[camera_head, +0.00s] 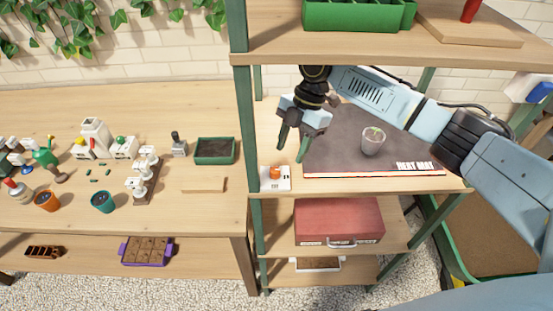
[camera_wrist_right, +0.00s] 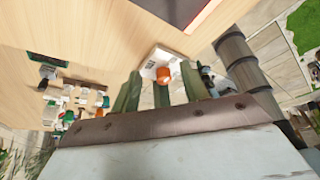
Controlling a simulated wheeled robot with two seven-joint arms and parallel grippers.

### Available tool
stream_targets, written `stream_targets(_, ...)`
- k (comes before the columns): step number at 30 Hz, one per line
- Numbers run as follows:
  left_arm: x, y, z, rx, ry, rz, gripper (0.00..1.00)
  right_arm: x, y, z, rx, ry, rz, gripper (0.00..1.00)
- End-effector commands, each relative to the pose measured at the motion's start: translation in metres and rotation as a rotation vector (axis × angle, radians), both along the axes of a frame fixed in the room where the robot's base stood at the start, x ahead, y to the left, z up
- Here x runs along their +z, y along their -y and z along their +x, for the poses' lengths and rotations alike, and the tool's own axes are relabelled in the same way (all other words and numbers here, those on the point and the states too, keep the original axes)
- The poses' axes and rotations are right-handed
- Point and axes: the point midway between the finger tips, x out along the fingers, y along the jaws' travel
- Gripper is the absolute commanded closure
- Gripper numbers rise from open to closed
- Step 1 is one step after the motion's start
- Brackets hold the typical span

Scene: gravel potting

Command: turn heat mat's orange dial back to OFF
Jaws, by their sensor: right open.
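The orange dial (camera_head: 275,173) sits on a small white control box (camera_head: 281,185) at the front left of the middle shelf. The dark heat mat (camera_head: 327,140) lies to its right, with "HEAT MAT" lettering along its front edge. My right gripper (camera_head: 291,152) is open and empty, fingers pointing down, just above and behind the box. In the right wrist view the dial (camera_wrist_right: 163,75) shows close by the green fingertips, with the white box (camera_wrist_right: 155,60) under it. I see no contact, and the dial's setting is too small to read. My left gripper is out of view.
A clear cup with a seedling (camera_head: 373,141) stands on the mat. A green shelf post (camera_head: 252,170) rises just left of the box, and the upper shelf (camera_head: 380,45) overhangs. A red case (camera_head: 338,222) lies on the shelf below. The bench at left holds pots and tools.

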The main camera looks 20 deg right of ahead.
Motion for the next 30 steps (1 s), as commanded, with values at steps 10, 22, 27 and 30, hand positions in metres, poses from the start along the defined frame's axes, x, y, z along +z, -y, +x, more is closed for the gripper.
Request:
stream_targets(10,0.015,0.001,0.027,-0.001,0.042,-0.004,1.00,-0.018,-0.041,-0.023,-0.002,-0.003,-0.001,0.55)
stream_targets(22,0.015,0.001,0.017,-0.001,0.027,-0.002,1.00,-0.028,-0.045,-0.025,-0.001,0.000,0.000,0.55)
stream_targets(27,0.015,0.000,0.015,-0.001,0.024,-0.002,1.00,-0.028,-0.045,-0.025,-0.001,0.000,0.000,0.72)
stream_targets(30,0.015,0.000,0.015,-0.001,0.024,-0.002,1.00,-0.028,-0.045,-0.025,-0.001,0.000,0.000,0.85)
